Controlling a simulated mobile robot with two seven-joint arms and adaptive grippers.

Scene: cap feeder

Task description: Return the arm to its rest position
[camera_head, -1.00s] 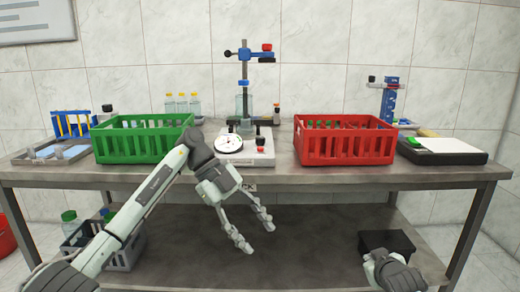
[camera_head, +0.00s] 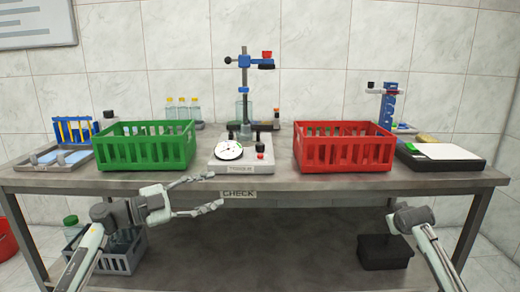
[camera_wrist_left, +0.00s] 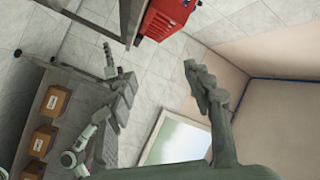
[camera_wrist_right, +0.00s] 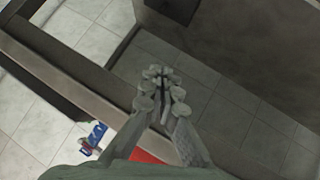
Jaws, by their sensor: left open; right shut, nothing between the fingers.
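My left gripper (camera_head: 208,192) is open and empty, in front of the bench's front edge, with its fingers pointing right. Its spread fingers also show in the left wrist view (camera_wrist_left: 150,68). My right gripper is shut and empty in the right wrist view (camera_wrist_right: 158,78), its fingertips together. In the head view, my right arm (camera_head: 415,216) is at the lower right, in front of the bench, and its fingertips are hard to make out. Neither gripper touches anything that I can see.
The bench (camera_head: 290,187) holds a green crate (camera_head: 145,152), a dial device (camera_head: 242,160), a red crate (camera_head: 345,152) and a black-sided tray (camera_head: 440,163). A grey crate (camera_head: 122,258) and a black box (camera_head: 384,252) are on the lower shelf. The space between my arms is clear.

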